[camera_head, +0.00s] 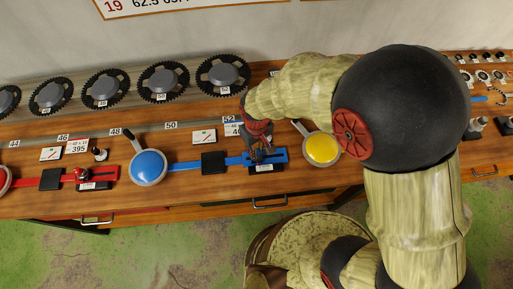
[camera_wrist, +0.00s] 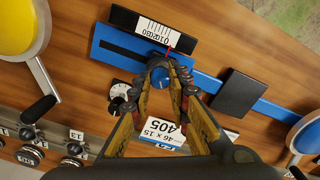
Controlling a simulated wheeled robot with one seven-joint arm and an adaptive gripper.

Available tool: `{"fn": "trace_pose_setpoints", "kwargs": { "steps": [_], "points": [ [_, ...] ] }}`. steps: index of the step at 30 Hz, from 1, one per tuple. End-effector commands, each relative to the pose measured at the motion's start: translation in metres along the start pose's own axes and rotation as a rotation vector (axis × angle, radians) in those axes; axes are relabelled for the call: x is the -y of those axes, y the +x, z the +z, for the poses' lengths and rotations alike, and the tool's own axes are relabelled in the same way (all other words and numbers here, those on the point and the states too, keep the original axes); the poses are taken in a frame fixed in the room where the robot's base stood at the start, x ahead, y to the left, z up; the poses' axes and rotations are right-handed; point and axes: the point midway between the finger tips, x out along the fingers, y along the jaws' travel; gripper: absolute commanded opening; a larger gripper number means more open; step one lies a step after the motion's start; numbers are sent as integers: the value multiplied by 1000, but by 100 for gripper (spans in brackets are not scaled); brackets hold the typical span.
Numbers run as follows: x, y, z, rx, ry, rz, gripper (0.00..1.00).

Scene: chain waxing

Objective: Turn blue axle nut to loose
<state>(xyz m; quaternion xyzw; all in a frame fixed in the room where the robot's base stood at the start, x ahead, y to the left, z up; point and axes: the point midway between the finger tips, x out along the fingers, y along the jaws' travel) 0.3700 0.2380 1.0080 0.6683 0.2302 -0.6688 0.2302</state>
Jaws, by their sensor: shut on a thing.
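The blue axle nut (camera_wrist: 160,77) is a small round blue knob with a pale mark. It sits at the edge of the slotted blue rail (camera_wrist: 112,52), which also shows in the head view (camera_head: 279,155). My gripper (camera_wrist: 172,78) comes from above, and its two fingers are closed around the nut. In the head view my gripper (camera_head: 259,148) is over the blue rail and hides the nut. A white scale (camera_wrist: 151,27) with a red pointer (camera_wrist: 168,50) lies beside the rail.
A white-and-black dial (camera_wrist: 123,97) stands close beside the nut. A black block (camera_head: 213,162) sits on the blue bar. Blue (camera_head: 148,166) and yellow (camera_head: 321,148) round discs with handles flank the rail. Chainrings (camera_head: 223,74) line the back of the bench.

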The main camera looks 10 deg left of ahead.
Motion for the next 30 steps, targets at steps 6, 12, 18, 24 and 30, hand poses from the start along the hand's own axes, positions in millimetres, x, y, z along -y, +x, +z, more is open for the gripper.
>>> {"fn": "trace_pose_setpoints", "kwargs": {
  "steps": [6,12,18,24,30],
  "points": [
    [0,-1,-1,-3,-31,0,0],
    [0,-1,-1,-3,-34,0,0],
    [0,-1,-1,-3,-33,0,20],
    [0,0,-1,-2,-33,0,31],
    [0,0,0,-1,-33,0,37]
  ]
}}
